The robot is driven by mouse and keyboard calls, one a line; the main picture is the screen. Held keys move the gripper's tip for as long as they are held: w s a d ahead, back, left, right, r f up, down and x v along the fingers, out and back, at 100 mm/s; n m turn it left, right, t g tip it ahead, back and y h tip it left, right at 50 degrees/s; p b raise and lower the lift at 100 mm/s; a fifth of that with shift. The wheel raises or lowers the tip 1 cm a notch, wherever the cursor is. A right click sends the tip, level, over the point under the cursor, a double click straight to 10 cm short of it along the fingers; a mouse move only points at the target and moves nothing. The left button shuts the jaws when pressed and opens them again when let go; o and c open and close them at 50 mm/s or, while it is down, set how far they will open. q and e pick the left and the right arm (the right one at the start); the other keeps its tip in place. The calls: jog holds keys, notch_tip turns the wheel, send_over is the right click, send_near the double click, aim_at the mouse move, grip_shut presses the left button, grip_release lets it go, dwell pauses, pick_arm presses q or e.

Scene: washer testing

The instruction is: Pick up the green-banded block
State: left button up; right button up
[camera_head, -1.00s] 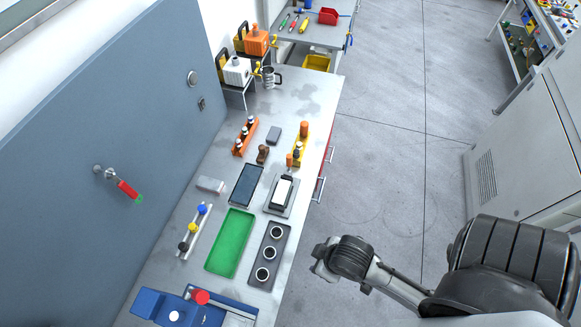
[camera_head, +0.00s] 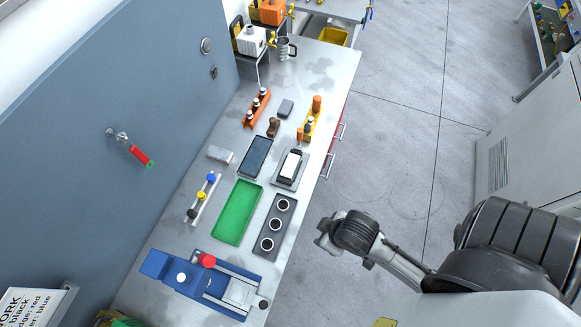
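I cannot make out a block with a clear green band. A light grey block (camera_head: 221,154) with a small reddish mark at one end lies on the metal bench (camera_head: 318,78). A dark grey block (camera_head: 286,107) lies farther back. A partly cut-off green and brown item (camera_head: 118,321) shows at the bottom left edge; its form is unclear. My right gripper (camera_head: 326,238) hangs over the floor, right of the bench and away from everything on it. Its fingers are too small to read. My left gripper is not in view.
The bench also bears a green tray (camera_head: 219,234), a dark holder with several round openings (camera_head: 261,247), a scale (camera_head: 290,168), orange and yellow racks and a blue fixture (camera_head: 217,283). A blue-grey panel (camera_head: 65,150) with a red handle (camera_head: 139,154) stands left. The floor is clear.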

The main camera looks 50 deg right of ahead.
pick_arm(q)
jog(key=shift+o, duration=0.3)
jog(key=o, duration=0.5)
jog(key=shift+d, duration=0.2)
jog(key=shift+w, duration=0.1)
